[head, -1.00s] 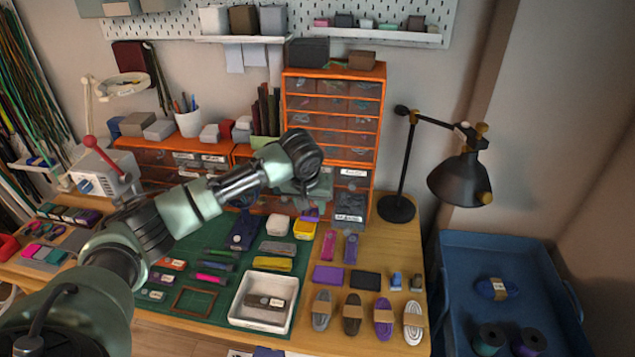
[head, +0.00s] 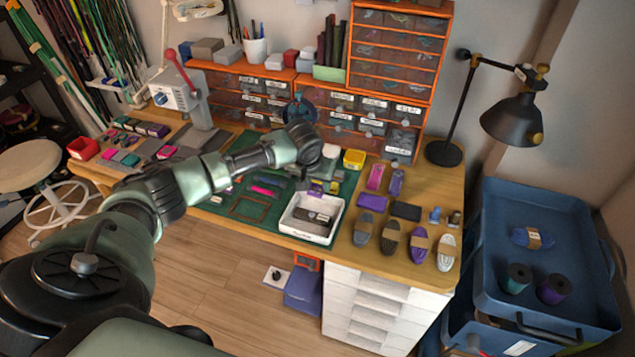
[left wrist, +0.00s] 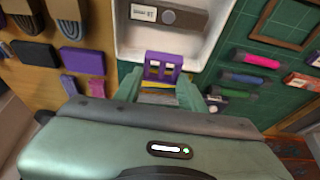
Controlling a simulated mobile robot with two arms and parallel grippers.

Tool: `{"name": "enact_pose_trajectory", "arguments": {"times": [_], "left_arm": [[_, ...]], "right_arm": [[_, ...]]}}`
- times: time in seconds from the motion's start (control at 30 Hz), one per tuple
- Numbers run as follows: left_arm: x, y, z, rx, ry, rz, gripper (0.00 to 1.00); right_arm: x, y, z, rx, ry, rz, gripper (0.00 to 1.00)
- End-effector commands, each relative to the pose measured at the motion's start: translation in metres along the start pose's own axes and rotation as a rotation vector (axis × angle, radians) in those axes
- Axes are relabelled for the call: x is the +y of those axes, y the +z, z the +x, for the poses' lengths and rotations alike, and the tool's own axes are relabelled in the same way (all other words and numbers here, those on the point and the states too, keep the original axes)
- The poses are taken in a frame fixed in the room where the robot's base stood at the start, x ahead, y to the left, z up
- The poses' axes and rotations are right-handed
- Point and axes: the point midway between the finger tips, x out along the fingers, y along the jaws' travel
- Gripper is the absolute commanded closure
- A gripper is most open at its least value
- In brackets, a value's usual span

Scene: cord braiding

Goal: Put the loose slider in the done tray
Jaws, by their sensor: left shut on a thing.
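The loose slider (left wrist: 163,67), a small purple block with pale slots, is held at the fingertips of my left gripper (left wrist: 160,86). In the head view the slider (head: 316,187) is a small purple spot under the left gripper (head: 318,179), whose fingers are mostly hidden by the wrist. The white tray (head: 304,234) lies just in front of the gripper, on the green mat. In the left wrist view the tray's near edge (left wrist: 126,44) is just beyond the slider. A brown-grey labelled piece (left wrist: 172,16) lies in the tray. My right gripper is out of view.
The green mat (head: 222,207) carries a brown frame and pink and dark tubes left of the tray. A yellow box (head: 354,159) stands behind. Purple and dark blocks and several cord bundles (head: 390,238) lie right of the tray. Orange drawers (head: 398,50) stand behind.

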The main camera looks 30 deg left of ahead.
Motion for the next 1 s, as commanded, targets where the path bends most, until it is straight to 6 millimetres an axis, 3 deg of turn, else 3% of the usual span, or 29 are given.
{"name": "enact_pose_trajectory", "arguments": {"times": [0.03, 0.23, 0.6, 1.0], "left_arm": [[0.0, 0.004, 0.011, 0.001, 0.0, 0.0, 0.89], [0.0, 0.013, 0.03, 0.0, 0.0, 0.001, 0.89], [0.001, 0.025, 0.06, 0.0, 0.001, 0.0, 0.89], [0.0, 0.026, 0.063, 0.0, 0.0, 0.0, 0.89]], "right_arm": [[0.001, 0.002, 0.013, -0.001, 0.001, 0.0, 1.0], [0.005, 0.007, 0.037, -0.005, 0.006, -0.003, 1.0], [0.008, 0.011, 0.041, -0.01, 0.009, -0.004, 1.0], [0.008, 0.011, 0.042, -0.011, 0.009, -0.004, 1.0]]}}
